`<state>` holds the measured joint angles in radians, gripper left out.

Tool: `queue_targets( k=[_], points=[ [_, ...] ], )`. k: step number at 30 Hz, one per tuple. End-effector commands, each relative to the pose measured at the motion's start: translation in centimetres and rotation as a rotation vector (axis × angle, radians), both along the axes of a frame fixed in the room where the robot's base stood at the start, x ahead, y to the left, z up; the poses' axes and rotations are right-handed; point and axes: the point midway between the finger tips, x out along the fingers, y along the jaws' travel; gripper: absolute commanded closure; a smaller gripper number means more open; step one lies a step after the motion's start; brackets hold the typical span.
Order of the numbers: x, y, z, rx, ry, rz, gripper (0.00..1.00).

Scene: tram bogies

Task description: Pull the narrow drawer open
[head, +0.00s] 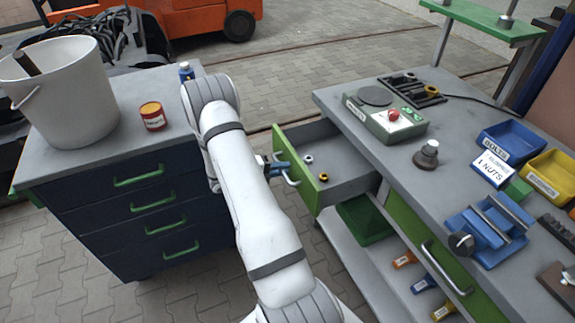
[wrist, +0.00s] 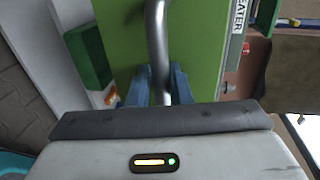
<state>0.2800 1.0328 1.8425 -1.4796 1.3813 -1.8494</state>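The narrow drawer (head: 340,165) is under the left end of the grey workbench and stands pulled out, with its inside showing. Its green front (head: 292,163) faces my arm and also fills the middle of the wrist view (wrist: 205,50). Its grey bar handle (head: 292,180) runs upright in the wrist view (wrist: 156,35). My gripper (head: 282,168) is at this handle, partly hidden behind my forearm in the head view. In the wrist view its blue fingers (wrist: 160,88) lie close on both sides of the bar and look shut on it. Small ring-shaped parts lie in the drawer.
A wider green drawer (head: 440,262) is shut to the right. A dark blue cabinet (head: 150,215) with a bucket (head: 68,95) and tin (head: 152,116) stands left. Paved floor lies between.

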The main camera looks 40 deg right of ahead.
Motion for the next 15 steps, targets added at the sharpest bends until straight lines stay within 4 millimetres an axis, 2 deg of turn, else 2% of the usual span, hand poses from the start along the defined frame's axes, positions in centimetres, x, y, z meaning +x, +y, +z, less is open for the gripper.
queue_targets(
  k=[15],
  points=[
    [0.16,-0.02,0.23,-0.003,-0.004,0.000,0.81]
  ],
)
